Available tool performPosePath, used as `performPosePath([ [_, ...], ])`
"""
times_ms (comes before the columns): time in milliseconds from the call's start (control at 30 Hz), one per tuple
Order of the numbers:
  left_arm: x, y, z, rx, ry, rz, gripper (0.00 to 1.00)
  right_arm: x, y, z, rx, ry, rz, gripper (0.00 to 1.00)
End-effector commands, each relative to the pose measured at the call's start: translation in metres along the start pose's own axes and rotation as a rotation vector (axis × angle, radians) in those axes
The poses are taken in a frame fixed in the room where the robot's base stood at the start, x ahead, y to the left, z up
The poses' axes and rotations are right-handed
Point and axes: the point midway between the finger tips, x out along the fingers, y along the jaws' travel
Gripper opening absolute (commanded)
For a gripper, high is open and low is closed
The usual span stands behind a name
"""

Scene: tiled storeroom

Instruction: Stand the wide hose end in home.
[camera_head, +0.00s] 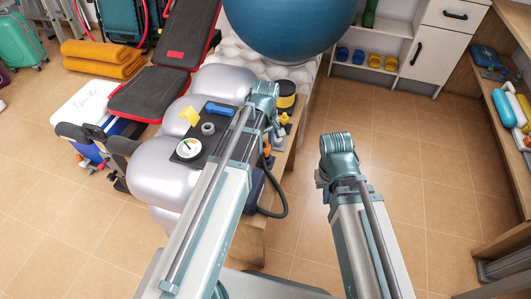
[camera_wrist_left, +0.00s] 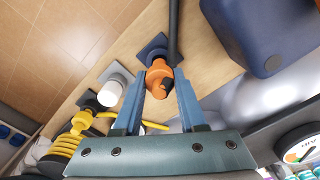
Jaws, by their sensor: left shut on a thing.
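My left gripper (camera_wrist_left: 160,95) is shut on an orange hose end (camera_wrist_left: 158,76) with a dark tip, held between its blue fingers in the left wrist view. A black hose (camera_wrist_left: 173,25) runs up from beside it. A dark blue square base (camera_wrist_left: 154,48) is right beyond the orange end; I cannot tell whether they touch. In the head view the orange piece (camera_head: 267,150) shows just under the left gripper (camera_head: 271,130), with the hose looping down at the bench edge. My right gripper (camera_head: 323,190) is mostly hidden under its wrist, over the floor. I cannot make out which spot is home.
A white cylinder (camera_wrist_left: 110,92) on a grey square base and a yellow coil (camera_wrist_left: 67,146) stand close by. A dark blue box (camera_wrist_left: 268,35) is on the other side. A round gauge (camera_head: 188,148) and silver rolls (camera_head: 160,172) lie left of my arm. Floor at right is clear.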

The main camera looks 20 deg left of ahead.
Motion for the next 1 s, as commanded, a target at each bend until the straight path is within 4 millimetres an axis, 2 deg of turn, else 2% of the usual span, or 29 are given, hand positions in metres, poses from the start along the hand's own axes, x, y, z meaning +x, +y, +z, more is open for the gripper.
performPosePath([
  [33, 0.011, 0.000, 0.000, 0.000, 0.000, 0.000, 0.00, 0.011, -0.001, -0.001, 0.000, 0.000, 0.000, 0.00],
  [200, 0.031, 0.000, 0.000, 0.000, 0.000, 0.000, 0.00, 0.031, -0.003, -0.002, 0.000, 0.000, 0.000, 0.00],
  [667, 0.035, 0.000, 0.000, 0.000, 0.000, 0.000, 0.00, 0.035, -0.003, -0.002, 0.000, 0.000, 0.000, 0.00],
  [700, 0.034, 0.000, 0.000, 0.000, 0.000, 0.000, 0.46, 0.034, -0.003, -0.002, 0.000, 0.000, 0.000, 0.00],
  [833, 0.033, 0.000, 0.000, 0.000, 0.000, 0.000, 0.69, 0.033, -0.003, -0.002, 0.000, 0.000, 0.000, 0.00],
  [1000, 0.033, 0.000, 0.000, 0.000, 0.000, 0.000, 0.71, 0.033, -0.003, -0.002, 0.000, 0.000, 0.000, 0.00],
])
